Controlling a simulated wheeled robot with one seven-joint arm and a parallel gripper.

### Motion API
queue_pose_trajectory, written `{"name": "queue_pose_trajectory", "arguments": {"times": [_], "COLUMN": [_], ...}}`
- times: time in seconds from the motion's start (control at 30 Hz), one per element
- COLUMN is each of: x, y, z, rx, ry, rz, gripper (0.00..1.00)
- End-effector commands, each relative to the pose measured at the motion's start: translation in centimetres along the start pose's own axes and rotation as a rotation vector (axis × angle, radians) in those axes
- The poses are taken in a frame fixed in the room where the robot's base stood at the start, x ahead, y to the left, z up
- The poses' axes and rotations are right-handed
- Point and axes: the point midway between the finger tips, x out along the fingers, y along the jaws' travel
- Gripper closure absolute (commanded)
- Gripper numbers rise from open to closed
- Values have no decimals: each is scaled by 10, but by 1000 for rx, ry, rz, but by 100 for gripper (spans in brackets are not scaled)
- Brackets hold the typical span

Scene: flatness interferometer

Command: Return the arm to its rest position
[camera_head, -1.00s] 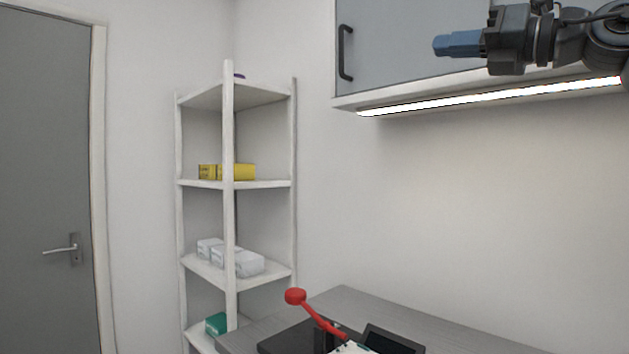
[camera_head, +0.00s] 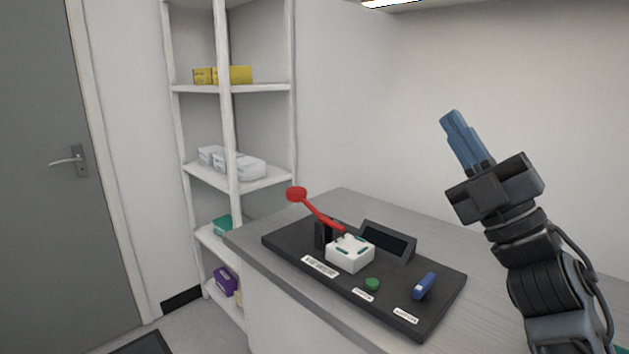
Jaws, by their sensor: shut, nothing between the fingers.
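My gripper (camera_head: 452,117) is raised at the right of the picture, its blue fingers together and empty, pointing up and slightly left. My dark arm rises below it from the bottom right. The gripper appears above the worktop and touches nothing that I can see. The interferometer's black base (camera_head: 300,268) lies on the grey worktop (camera_head: 345,200). It carries a white block (camera_head: 350,255), a red-knobbed lever (camera_head: 318,212) slanting up to the left, a dark screen (camera_head: 388,240), a green button (camera_head: 372,285) and a blue switch (camera_head: 424,286).
A white shelf unit (camera_head: 225,130) with yellow, white, green and purple boxes stands in the left-middle corner. A grey door (camera_head: 45,200) is at the far left. A lit strip (camera_head: 385,3) shows at the top edge. The wall behind my gripper is bare.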

Motion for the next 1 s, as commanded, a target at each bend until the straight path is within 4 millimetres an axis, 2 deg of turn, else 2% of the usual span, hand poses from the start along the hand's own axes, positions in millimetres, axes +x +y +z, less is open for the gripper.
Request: {"name": "queue_pose_trajectory", "arguments": {"times": [0.03,0.2,0.5,0.73,1.0], "x": [-18,-75,-181,-262,-352], "y": [-10,-33,-64,-74,-66], "z": [-5,-22,-62,-103,-157], "rx": [55,221,478,642,796], "ry": [-40,-172,-420,-619,-857], "rz": [12,49,77,68,23], "gripper": [100,100,100,100,100]}}
